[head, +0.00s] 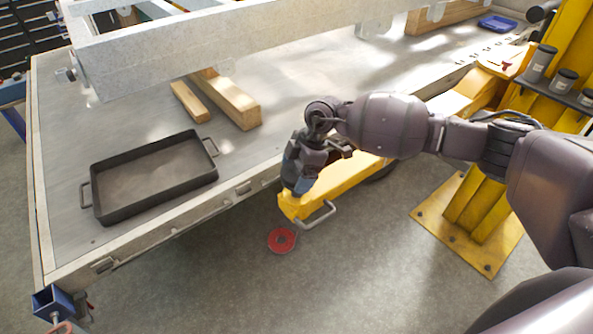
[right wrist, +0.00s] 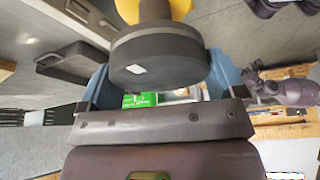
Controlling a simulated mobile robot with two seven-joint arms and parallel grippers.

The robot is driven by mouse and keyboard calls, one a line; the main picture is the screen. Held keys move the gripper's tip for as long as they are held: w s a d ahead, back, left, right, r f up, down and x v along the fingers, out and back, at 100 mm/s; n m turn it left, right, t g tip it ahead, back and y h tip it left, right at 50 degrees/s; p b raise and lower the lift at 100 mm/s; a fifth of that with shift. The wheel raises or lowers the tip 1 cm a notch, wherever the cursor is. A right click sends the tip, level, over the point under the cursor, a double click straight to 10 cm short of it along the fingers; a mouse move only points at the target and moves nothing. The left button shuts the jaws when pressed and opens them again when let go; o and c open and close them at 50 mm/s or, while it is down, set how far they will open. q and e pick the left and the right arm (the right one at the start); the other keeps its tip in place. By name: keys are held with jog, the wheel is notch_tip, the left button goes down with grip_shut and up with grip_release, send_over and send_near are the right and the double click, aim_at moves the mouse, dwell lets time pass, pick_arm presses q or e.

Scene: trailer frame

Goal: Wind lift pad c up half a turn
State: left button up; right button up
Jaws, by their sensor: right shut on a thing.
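Lift pad c is a dark round pad (right wrist: 160,55) with a small white mark on its face. In the right wrist view it sits between the blue fingers of my right gripper (right wrist: 160,84), with a yellow part behind it. In the head view my right gripper (head: 298,170) is at the near end of a yellow lift arm (head: 340,186), below the trailer's edge, and hides the pad. The right gripper is shut on the pad. How far the pad is wound up cannot be read. My left gripper is not in view.
The trailer bed (head: 60,130) lies just left of the gripper. On it are a black tray (head: 100,205) and wooden blocks (head: 232,100). A metal handle (head: 318,216) sticks out of the lift arm. A red ring (head: 282,240) lies on the floor. The yellow post's base (head: 478,245) stands right.

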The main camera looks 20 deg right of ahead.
jog(key=shift+n, duration=0.3)
